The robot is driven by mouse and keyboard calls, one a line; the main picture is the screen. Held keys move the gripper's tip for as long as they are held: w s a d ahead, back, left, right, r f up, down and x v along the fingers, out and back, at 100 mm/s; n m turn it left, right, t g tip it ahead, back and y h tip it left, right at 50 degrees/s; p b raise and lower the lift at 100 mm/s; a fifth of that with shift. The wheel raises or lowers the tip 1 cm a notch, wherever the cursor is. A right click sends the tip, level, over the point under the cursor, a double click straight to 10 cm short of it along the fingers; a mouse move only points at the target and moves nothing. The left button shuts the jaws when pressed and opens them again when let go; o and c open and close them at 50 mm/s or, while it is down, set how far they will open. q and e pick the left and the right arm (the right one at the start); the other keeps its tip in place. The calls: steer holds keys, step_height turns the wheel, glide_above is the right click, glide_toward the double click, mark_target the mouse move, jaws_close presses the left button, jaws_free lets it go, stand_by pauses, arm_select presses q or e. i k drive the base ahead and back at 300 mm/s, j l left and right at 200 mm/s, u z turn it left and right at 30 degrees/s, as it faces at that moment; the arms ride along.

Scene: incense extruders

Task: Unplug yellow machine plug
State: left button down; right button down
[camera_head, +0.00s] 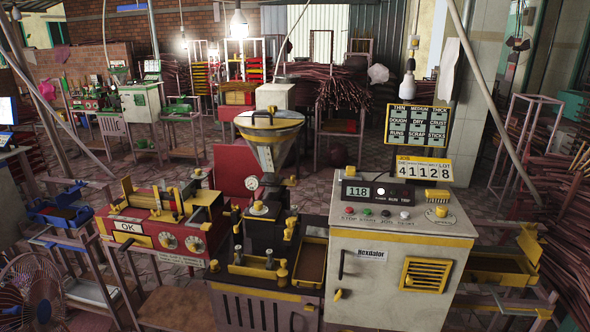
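A black machine with yellow trim (266,272) stands at the front centre, with a yellow-rimmed funnel hopper (270,128) above it. To its right is a light grey control cabinet (380,262) with yellow edges, a yellow vent, a lit "118" display and a row of buttons. To its left is a red machine with yellow parts (160,222), with an "OK" label and two dials. I cannot make out a plug, cord or socket on any of these. Neither of my grippers is in view.
A fan (32,294) stands at the lower left and blue trays (62,210) lie behind it. Stacked dark sticks (572,218) and a pale rack (520,150) fill the right side. Bulbs and slanted poles hang over the scene. Tiled floor shows behind the machines.

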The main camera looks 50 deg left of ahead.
mark_target(352, 171)
steer(key=u, duration=1.1)
